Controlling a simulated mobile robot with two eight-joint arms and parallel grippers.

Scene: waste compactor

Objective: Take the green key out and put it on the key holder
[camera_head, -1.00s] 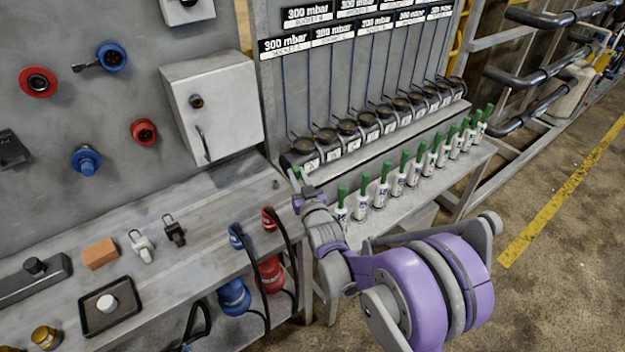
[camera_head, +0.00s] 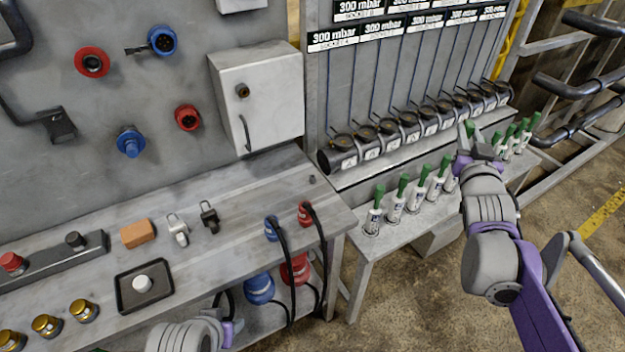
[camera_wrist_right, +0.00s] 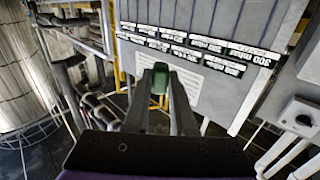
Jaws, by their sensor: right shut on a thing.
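My right gripper (camera_head: 472,142) is shut on the green key (camera_head: 470,128). The key's green head sticks up between the fingertips and also shows in the right wrist view (camera_wrist_right: 160,76). The gripper is held in front of the row of dark round fittings (camera_head: 408,125) and above the lower shelf (camera_head: 362,250). Several green-handled white pieces (camera_head: 417,195) stand upright along that shelf, some hidden behind my right arm. I cannot tell which part is the key holder. Part of my left arm shows at the bottom edge; its fingertips are out of view.
A grey cabinet (camera_head: 272,105) hangs on the wall to the left. The workbench (camera_head: 240,190) holds an orange block (camera_head: 137,233), a black tray (camera_head: 120,295) and two small clamps. Label plates (camera_head: 380,28) hang above the fittings. Pipes (camera_head: 580,85) run at the right.

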